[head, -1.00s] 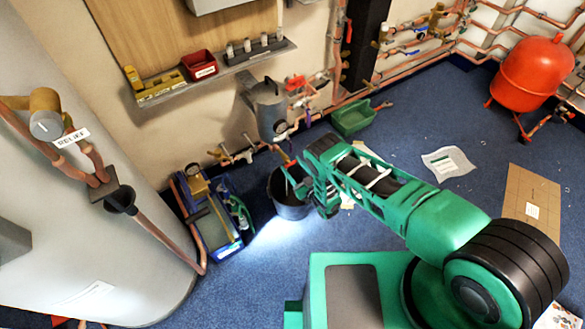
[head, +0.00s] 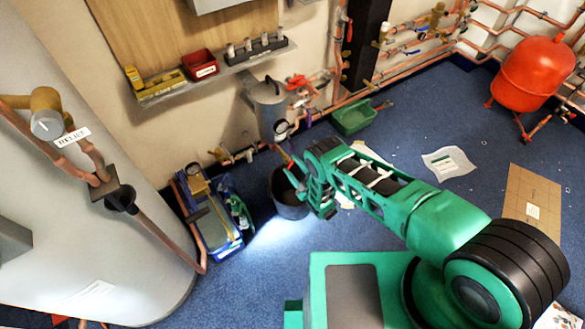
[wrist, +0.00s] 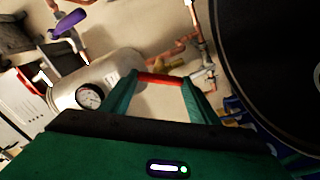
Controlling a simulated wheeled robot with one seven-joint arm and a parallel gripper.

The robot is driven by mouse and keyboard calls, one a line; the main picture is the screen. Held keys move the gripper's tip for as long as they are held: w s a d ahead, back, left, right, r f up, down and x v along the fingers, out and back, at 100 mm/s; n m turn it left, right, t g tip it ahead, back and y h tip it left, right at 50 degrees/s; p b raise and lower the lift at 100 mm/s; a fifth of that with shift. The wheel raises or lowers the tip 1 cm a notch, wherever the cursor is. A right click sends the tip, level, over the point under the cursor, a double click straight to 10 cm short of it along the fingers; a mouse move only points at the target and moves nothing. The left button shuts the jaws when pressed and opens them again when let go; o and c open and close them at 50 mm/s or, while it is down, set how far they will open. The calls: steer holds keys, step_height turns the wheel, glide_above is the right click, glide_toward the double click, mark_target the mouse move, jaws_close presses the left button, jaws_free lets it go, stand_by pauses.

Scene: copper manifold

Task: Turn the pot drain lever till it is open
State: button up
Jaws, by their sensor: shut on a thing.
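The pot (head: 268,105) is a grey cylinder with a round gauge, standing upright by the wall below the shelf in the head view. It looks tilted in the wrist view (wrist: 118,70). The red drain lever (wrist: 160,79) spans between the two green fingertips in the wrist view. My gripper (wrist: 160,84) is shut on this lever, gripping it near its ends as seen there. In the head view my gripper (head: 297,176) is below the pot, over the black bucket's rim. The lever's valve body and exact angle are hard to make out.
The black bucket (head: 290,207) stands on the floor under my gripper and fills the wrist view's upper right (wrist: 275,60). A blue tool tray (head: 215,225) is to its left, a green bin (head: 352,118) behind right. A purple lever (wrist: 68,24) and copper pipes are nearby.

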steer(key=n, duration=0.4)
steer(key=shift+s+a+f, duration=0.15)
steer(key=shift+s+a, duration=0.05)
steer(key=shift+a, duration=0.05)
steer(key=shift+s+f+n, duration=0.1)
steer(key=shift+n, duration=1.2)
steer(key=o, duration=1)
steer(key=shift+f, duration=0.1)
steer(key=shift+o, duration=0.2)
steer(key=shift+d, duration=0.1)
steer(key=v, duration=1)
steer(key=shift+s+d, duration=0.2)
steer(key=shift+d, duration=0.05)
